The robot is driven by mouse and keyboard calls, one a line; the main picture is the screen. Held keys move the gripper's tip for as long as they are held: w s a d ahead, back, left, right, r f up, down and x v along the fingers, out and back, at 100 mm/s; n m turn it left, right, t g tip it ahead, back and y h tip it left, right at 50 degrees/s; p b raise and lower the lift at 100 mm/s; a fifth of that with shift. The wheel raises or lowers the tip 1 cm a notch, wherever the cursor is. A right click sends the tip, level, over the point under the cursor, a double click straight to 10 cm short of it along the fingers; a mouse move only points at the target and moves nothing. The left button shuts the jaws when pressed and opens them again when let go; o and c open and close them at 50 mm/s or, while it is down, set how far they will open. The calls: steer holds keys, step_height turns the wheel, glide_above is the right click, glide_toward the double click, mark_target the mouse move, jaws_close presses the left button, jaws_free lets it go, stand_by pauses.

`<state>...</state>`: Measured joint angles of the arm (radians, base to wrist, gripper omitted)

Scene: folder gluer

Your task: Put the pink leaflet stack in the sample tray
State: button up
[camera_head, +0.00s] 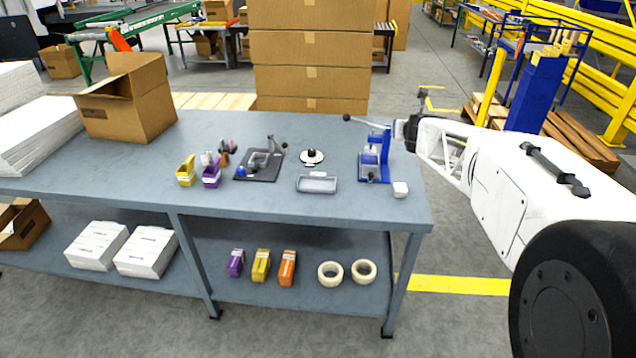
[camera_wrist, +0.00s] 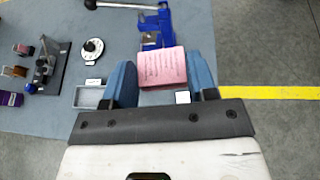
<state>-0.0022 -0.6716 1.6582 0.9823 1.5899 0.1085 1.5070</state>
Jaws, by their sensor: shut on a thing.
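The pink leaflet stack (camera_wrist: 165,70) shows in the wrist view, with lines of print on its top face. My gripper (camera_wrist: 161,62) is shut on it, with one blue finger at each side. I cannot make the stack out in the head view. The sample tray (camera_head: 317,184) is a shallow grey rectangular tray near the front of the bench, and it looks empty. In the wrist view the tray (camera_wrist: 88,97) lies to the left of my gripper, partly covered by the left finger.
A blue press with a lever (camera_head: 374,162) stands right of the tray, close to my gripper. A white block (camera_head: 400,189) sits near the bench's right corner. A round dial-like device (camera_head: 312,157) is behind the tray. A black-based fixture (camera_head: 258,165) and tape dispensers (camera_head: 186,172) stand left.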

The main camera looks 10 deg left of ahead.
steer(key=s+a+f+n+g+y, duration=0.6)
steer(key=a+f+n, duration=0.2)
steer(key=a, duration=0.2)
steer(key=s+a+f+n+g+y, duration=0.6)
steer(key=a+f+n+g, duration=0.1)
steer(key=a, duration=0.3)
steer(key=shift+s+a+f+n, duration=0.15)
steer(key=shift+s+f+n, duration=0.25)
steer(key=shift+n, duration=0.4)
stand_by(0.4)
stand_by(0.3)
glide_above(322, 186)
steer(key=shift+f, duration=0.75)
steer(key=shift+f, duration=1.75)
